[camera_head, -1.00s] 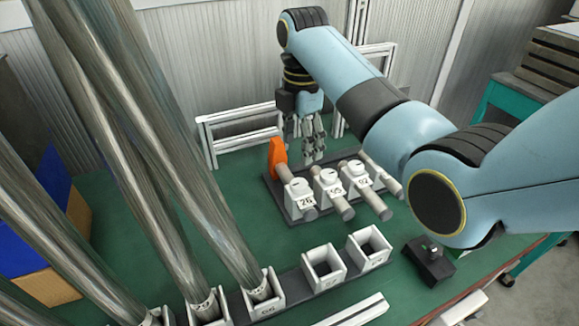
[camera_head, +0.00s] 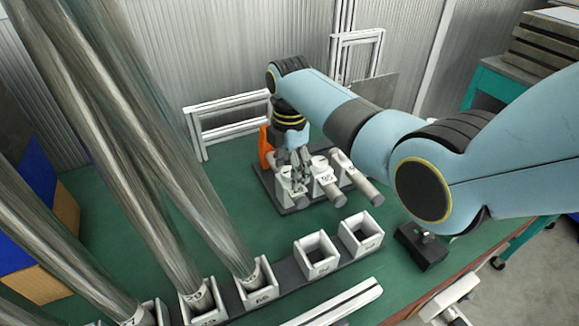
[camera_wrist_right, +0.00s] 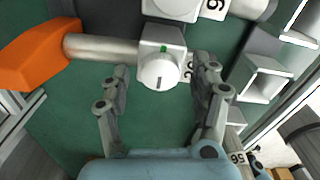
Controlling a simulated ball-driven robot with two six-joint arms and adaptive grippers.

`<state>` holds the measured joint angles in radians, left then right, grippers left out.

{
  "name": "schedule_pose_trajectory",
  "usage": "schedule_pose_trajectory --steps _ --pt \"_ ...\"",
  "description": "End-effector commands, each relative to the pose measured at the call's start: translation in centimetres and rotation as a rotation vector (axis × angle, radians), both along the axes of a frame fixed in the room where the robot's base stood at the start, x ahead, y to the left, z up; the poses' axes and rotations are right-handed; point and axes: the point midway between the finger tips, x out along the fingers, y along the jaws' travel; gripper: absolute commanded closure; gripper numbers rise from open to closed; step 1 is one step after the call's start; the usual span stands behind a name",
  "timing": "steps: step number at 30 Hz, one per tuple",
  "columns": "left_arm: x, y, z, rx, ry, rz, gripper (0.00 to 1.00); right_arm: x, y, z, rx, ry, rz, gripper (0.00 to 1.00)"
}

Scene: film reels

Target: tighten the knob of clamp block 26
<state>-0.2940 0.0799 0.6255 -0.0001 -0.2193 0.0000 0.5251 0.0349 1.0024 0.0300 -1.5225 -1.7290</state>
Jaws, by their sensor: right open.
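Clamp block 26 (camera_head: 290,199) is the leftmost white block on the dark base plate, mostly hidden behind my gripper in the head view. In the right wrist view, its round white knob (camera_wrist_right: 157,72) shows a short dark line, with a green mark on the block just above. A grey rod runs from the block to an orange paddle (camera_wrist_right: 35,54). My right gripper (camera_head: 294,172) is open and points down over the block. In the wrist view its fingers (camera_wrist_right: 162,78) stand apart on either side of the knob; I cannot tell whether they touch it. My left gripper is not in view.
Two neighbouring clamp blocks, one labelled 95 (camera_head: 322,170), stand close on the right with rods protruding forward. Long metal tubes (camera_head: 150,150) lean up from sockets at the left. Two empty sockets (camera_head: 318,268) and a small black box (camera_head: 423,246) stand in front.

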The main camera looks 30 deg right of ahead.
Motion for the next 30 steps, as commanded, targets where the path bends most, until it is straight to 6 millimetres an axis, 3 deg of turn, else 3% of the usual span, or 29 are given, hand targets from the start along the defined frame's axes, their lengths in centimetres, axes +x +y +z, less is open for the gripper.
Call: schedule_pose_trajectory --steps 2,13,23,30 --pt "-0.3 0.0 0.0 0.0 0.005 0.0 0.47 0.0 0.0 0.0 0.0 0.0 0.0 0.45" --pt "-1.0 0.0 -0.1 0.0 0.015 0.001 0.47 0.0 0.0 0.0 0.0 0.001 0.0 0.93" --pt "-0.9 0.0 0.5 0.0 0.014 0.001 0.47 0.0 0.0 0.1 0.001 0.002 -0.05 0.93" --pt "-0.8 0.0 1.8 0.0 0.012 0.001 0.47 0.0 0.0 0.3 0.0 0.001 -0.2 0.93"
